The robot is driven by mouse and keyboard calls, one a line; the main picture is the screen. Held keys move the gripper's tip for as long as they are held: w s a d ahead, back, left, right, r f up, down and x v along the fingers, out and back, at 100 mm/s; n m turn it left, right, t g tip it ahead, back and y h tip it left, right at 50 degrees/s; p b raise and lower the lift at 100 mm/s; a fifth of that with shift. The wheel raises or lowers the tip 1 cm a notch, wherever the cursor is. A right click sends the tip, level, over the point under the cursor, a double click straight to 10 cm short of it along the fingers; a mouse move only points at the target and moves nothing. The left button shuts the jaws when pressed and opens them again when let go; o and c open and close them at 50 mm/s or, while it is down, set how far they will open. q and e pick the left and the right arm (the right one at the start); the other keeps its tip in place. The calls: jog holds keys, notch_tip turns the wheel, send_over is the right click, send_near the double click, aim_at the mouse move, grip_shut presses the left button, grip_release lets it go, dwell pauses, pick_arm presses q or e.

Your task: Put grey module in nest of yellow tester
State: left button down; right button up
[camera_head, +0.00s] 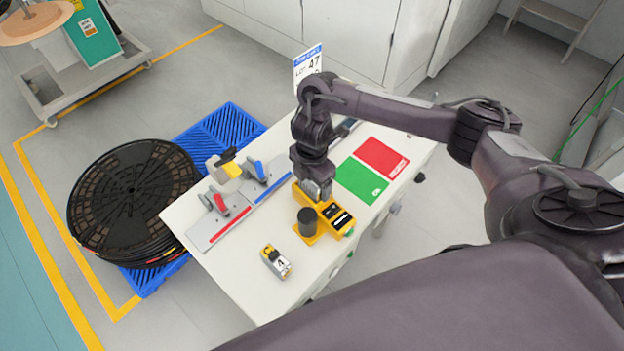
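The yellow tester (338,216) stands on the white table, with a dark display strip and button area on its right part. A dark cylinder (307,222) stands at its front left. My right gripper (317,190) points down at the back of the tester, touching or just above it. Its fingertips and the nest are hidden, so I cannot tell whether it is open or shut, or holds anything. I cannot clearly pick out a grey module. My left gripper is out of view.
On the white table (245,285), grey fixtures with a red clamp (221,203) and a blue clamp (260,170) stand at left. A green mat (361,180) and a red mat (381,157) lie at right. Black reels (130,195) rest on a blue pallet (225,128).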

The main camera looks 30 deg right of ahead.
jog(key=shift+o, duration=0.6)
jog(key=shift+r, duration=0.1)
jog(key=shift+r, duration=0.3)
notch_tip(320, 180, up, 12)
jog(key=p, duration=0.4)
jog(key=shift+f, duration=0.2)
